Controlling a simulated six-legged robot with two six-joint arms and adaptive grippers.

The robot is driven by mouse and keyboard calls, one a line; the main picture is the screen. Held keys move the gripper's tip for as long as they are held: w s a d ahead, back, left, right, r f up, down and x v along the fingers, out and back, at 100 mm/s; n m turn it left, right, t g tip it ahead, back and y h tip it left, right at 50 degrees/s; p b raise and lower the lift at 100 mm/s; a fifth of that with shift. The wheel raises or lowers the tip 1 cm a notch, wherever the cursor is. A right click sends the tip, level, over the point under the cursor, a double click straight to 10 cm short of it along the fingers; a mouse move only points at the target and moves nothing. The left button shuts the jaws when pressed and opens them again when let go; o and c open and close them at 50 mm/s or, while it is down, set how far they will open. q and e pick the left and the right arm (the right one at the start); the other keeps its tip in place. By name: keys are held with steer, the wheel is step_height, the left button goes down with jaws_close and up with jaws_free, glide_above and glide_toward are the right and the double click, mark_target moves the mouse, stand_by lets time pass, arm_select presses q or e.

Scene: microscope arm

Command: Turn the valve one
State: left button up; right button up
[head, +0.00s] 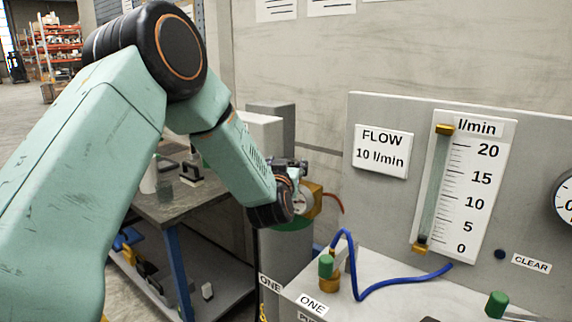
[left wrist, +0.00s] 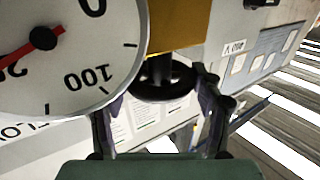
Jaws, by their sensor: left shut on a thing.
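My left gripper (head: 285,192) is at the top of a grey-green cylinder (head: 287,250) labelled ONE, beside a brass-coloured regulator body (head: 312,200). In the left wrist view my left gripper's fingers (left wrist: 163,93) are shut on a black round handwheel (left wrist: 165,88), one finger on each side. A yellow block (left wrist: 180,30) is behind the wheel. In the head view the arm and gripper hide the wheel. My right gripper is not in view.
A grey bench carries a green-topped brass valve (head: 326,268) with a ONE label (head: 312,303) and a blue hose (head: 395,285). Another green knob (head: 497,304) stands to the right. The flow meter's (head: 440,190) dark float sits near zero. A workbench (head: 180,205) is behind my arm.

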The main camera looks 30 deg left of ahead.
arm_select(q)
steer(key=shift+w+d+r+n+g+y+p, duration=0.1)
steer(key=shift+r+n+g+y+p, duration=0.1)
steer(key=shift+n+g+y, duration=0.5)
steer(key=shift+r+n+g+y+p, duration=0.15)
steer(key=shift+n+y, duration=0.35)
steer(key=shift+y, duration=0.5)
steer(key=o, duration=1.2)
steer(key=shift+f+g, duration=0.2)
steer(key=shift+g, duration=0.05)
steer(key=shift+c, duration=0.2)
steer(key=shift+f, duration=0.1)
steer(key=shift+s+d, duration=0.15)
steer(key=shift+s, duration=0.1)
steer(key=v, duration=1.1)
steer(key=shift+s, duration=0.2)
steer(key=shift+d, duration=0.15)
